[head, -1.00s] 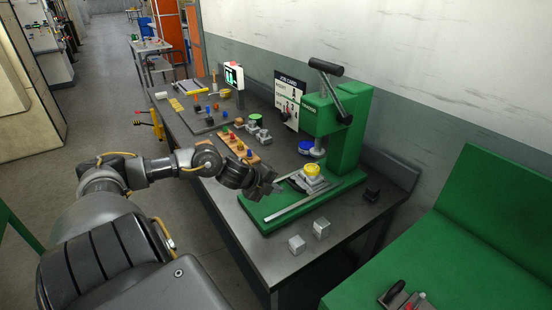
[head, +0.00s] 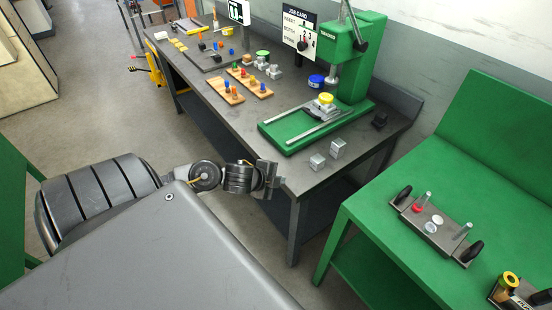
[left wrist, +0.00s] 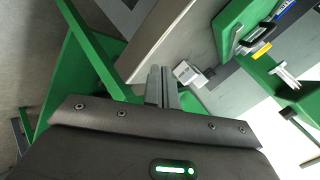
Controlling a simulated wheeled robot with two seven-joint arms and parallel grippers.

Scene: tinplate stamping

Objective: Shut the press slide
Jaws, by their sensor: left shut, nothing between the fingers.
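The green press (head: 352,55) stands at the back of the grey workbench. Its green base (head: 283,131) has two pale rails running toward the front left. The press slide (head: 318,110) sits on these rails at the press end, with a yellow-topped round piece (head: 326,98) on it. The slide is close to the ram, but I cannot tell whether it is fully in. My left gripper (head: 268,180) is shut and empty, at the bench's front edge, apart from the press. Its closed fingers also show in the left wrist view (left wrist: 161,86). My right gripper is not in view.
Two small grey blocks (head: 337,148) stand on the bench in front of the press. Wooden racks with coloured pegs (head: 228,91) lie to the left. A green bench (head: 400,245) with a grey fixture stands at the right. Floor shows between the benches.

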